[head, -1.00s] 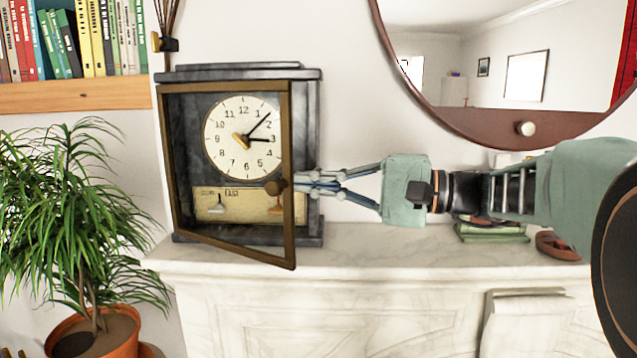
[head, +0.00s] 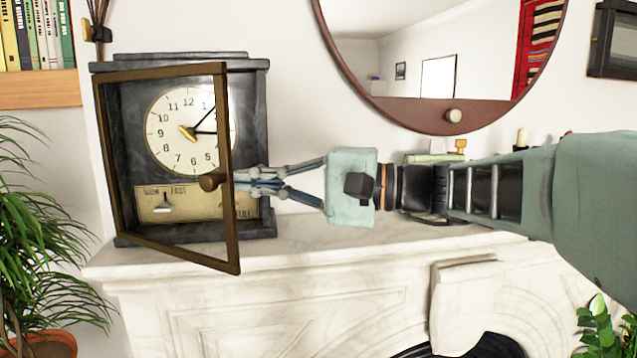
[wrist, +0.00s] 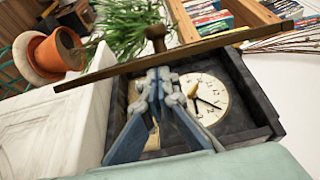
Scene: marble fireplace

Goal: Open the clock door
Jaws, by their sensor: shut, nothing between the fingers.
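The dark mantel clock (head: 253,110) stands on the marble mantel at left in the head view. Its brass-framed glass door (head: 224,150) is partly open, hinged on the left, with its right edge swung out toward the camera. A round knob (head: 208,182) sits on the door's right frame. My gripper (head: 240,182) reaches in from the right, its fingertips at the inner side of the door's right frame, behind the knob. The fingers are shut and hold nothing. In the wrist view, my gripper (wrist: 158,75) is against or very near the door frame (wrist: 200,47), with the knob (wrist: 155,38) beyond it.
A leafy potted plant (head: 35,220) stands left of the mantel, near the door's swing side. A round wood-framed mirror (head: 400,110) hangs above. Green books (head: 435,158) and a candle (head: 521,138) lie behind my arm. The mantel's front edge (head: 330,250) is clear.

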